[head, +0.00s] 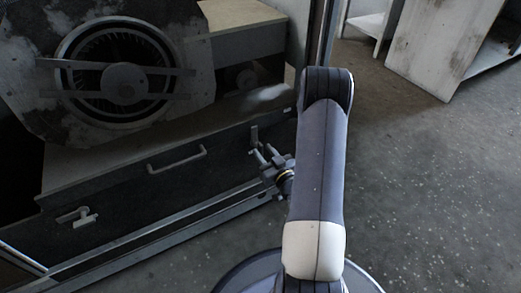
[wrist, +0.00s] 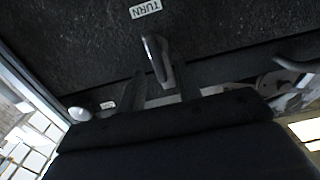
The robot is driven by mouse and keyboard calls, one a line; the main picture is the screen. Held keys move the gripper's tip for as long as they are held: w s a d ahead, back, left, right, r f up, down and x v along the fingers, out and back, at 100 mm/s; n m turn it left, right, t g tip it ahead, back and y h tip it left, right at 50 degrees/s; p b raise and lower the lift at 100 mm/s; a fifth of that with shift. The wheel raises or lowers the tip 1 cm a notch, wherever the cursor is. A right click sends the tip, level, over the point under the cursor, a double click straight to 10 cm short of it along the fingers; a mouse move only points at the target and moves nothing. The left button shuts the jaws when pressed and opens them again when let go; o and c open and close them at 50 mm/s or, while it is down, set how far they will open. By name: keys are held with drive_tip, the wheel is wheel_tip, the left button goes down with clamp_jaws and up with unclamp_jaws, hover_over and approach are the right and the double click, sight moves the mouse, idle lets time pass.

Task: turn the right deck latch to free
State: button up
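The right deck latch (head: 254,137) is a small grey lever on the right end of the dark front panel, standing roughly upright in the head view. My gripper (head: 265,154) is just below and beside the latch. In the wrist view my gripper (wrist: 160,82) has its two fingers apart, and the lever's end shows between them with a gap on either side. Contact cannot be told. The latch's pivot is not clear.
A left latch (head: 77,215) lies near level at the panel's left. A bar handle (head: 177,160) is mid-panel. The round blower (head: 122,82) stands above the deck. A metal post (head: 321,35) rises behind my arm. Open floor (head: 430,190) lies to the right.

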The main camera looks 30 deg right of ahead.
sight(262, 149)
drive_tip(key=shift+w, duration=1.5)
drive_tip(key=shift+c, duration=0.2)
clamp_jaws()
